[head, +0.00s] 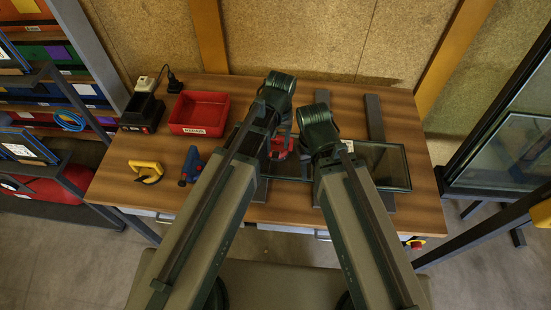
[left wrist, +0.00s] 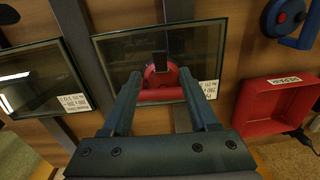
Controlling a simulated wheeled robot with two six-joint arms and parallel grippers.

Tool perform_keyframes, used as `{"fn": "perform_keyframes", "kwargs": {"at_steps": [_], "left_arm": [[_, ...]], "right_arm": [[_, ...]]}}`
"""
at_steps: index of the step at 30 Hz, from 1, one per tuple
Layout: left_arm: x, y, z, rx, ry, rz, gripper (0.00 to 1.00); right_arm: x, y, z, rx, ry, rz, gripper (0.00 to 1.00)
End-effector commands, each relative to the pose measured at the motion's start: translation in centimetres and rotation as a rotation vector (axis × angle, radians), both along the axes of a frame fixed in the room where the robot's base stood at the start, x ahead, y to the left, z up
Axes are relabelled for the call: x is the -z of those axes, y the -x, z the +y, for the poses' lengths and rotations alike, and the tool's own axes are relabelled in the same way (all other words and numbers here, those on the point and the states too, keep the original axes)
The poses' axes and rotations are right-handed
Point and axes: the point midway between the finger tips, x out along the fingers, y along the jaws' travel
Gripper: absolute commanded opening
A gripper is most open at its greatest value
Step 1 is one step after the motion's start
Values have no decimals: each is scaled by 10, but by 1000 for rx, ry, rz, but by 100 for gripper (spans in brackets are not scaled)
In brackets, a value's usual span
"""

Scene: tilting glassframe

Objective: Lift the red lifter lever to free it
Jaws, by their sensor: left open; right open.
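The red lifter (left wrist: 161,76) sits on a dark-framed glass pane (left wrist: 115,60) in the left wrist view. It has a red cross bar at its near side and a dark upright piece in its middle. It also shows in the head view (head: 281,148), partly covered by my left arm. My left gripper (left wrist: 160,88) is open, with one finger on either side of the lifter and nothing held. I cannot tell if the fingers touch it. My right arm reaches over the pane, and its gripper is hidden behind the arm.
A red tray (head: 199,113), a black charger (head: 142,113), a blue tool (head: 192,164) and a yellow-handled tool (head: 146,171) are on the left of the table. Another glass pane (left wrist: 38,80) shows in the left wrist view.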

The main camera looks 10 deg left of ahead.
Motion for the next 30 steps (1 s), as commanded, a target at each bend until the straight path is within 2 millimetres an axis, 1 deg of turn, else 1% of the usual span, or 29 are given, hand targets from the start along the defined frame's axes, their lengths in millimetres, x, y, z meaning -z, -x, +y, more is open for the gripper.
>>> {"fn": "perform_keyframes", "kwargs": {"at_steps": [1,9,12,17,26,30], "left_arm": [[15,0,0,0,0,0,60],[53,0,2,0,0,0,60],[64,0,3,0,0,0,60],[73,0,3,0,0,0,60],[72,0,3,0,0,0,60],[72,0,3,0,0,0,35]], "right_arm": [[15,0,0,0,0,0,50],[53,0,0,0,0,0,50],[64,0,0,0,0,0,50],[73,0,0,0,0,0,50],[72,0,0,0,0,0,50],[72,0,0,0,0,0,50]]}}
